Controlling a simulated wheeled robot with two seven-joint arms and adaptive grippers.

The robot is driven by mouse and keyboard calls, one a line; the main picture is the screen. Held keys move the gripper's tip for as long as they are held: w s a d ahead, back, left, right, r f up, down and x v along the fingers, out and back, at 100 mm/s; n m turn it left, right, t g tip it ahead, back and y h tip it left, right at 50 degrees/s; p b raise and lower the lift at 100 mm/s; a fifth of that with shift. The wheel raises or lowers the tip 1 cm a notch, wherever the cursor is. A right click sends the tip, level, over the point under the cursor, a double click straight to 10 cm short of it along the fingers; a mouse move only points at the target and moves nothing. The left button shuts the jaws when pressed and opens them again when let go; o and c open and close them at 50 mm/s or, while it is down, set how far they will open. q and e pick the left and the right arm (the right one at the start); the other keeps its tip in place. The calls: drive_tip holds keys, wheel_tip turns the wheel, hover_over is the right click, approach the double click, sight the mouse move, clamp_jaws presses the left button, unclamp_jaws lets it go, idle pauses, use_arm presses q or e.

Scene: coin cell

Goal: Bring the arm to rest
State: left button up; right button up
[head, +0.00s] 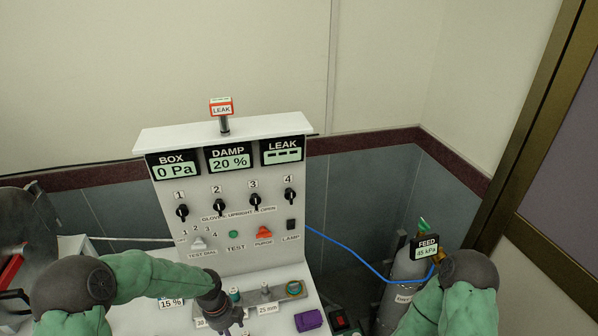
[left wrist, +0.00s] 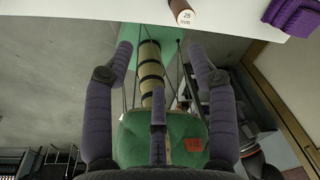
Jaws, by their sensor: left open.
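My left arm (head: 150,272) comes in from the left in a green sleeve. Its dark gripper (head: 224,322) hangs over the white ledge in front of the control panel (head: 240,190), its lower part cut off by the picture edge. In the left wrist view the gripper (left wrist: 161,60) has its purple-grey fingers spread, with nothing between them. My right arm (head: 455,300) shows at the lower right in green; its gripper is out of view.
The panel carries several knobs and displays reading 0 Pa and 20 %. A grey gas cylinder (head: 402,268) with a blue hose (head: 352,254) stands near my right arm.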

use_arm(q)
drive_tip(key=s+d+f+n+h, duration=0.1)
drive_tip(key=s+d+f+n, duration=0.3)
drive_tip(key=s+f+n, duration=0.7)
drive_tip(key=s+d+f+n+h, duration=0.2)
drive_tip(key=s+d+f+n, duration=0.35)
drive_tip(key=n, duration=1.15)
wheel_tip(320, 180, down, 8)
drive_tip(key=b, duration=1.1)
drive_tip(key=shift+d+f+t+b, duration=0.2)
drive_tip(key=shift+d+t+b, duration=0.1)
drive_tip(key=shift+b, duration=0.05)
drive_tip(key=shift+r, duration=0.1)
